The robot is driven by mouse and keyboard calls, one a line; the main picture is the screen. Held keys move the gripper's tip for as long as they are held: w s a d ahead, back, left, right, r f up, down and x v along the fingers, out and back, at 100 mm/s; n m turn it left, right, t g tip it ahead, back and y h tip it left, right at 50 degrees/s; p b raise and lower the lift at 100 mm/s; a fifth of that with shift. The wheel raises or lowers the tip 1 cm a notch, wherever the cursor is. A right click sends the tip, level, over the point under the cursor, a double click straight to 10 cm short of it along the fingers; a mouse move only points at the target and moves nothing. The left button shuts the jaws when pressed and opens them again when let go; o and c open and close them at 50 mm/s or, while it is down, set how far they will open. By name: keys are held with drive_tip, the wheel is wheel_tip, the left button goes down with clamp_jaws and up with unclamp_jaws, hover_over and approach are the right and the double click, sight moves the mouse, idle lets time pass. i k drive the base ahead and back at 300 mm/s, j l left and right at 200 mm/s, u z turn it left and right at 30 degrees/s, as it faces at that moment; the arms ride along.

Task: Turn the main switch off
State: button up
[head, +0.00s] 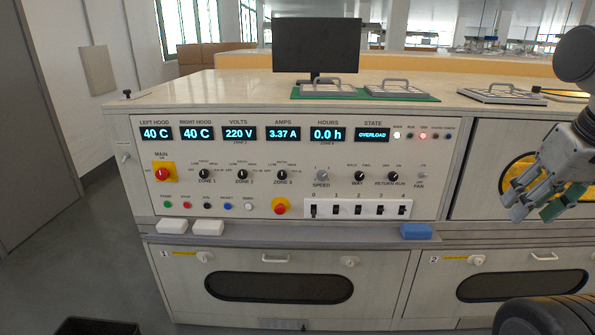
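The main switch (162,172) is a red rotary knob on a yellow plate at the left of the cream control panel (300,205). A label above it reads MAIN and ON; the knob's exact angle is too small to tell. My gripper (540,208) is at the far right, in front of the panel's right end, far from the switch and not touching it. Its fingers point down and left. A small green piece shows at the fingers; I cannot tell whether it is held or part of the gripper. The state display (373,135) reads OVERLOAD.
A second red knob on yellow (281,207) sits lower on the panel. White blocks (172,225) and a blue block (416,231) lie on the ledge (300,236). A monitor (317,46) and handled plates stand on top. The floor at left is clear, with a dark bin (97,326) below.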

sight(162, 174)
drive_tip(key=u, duration=1.3)
drive_tip(key=i+j, duration=0.1)
drive_tip(key=i, duration=0.35)
drive_tip(key=i+j+z, duration=0.1)
drive_tip(key=i, duration=0.3)
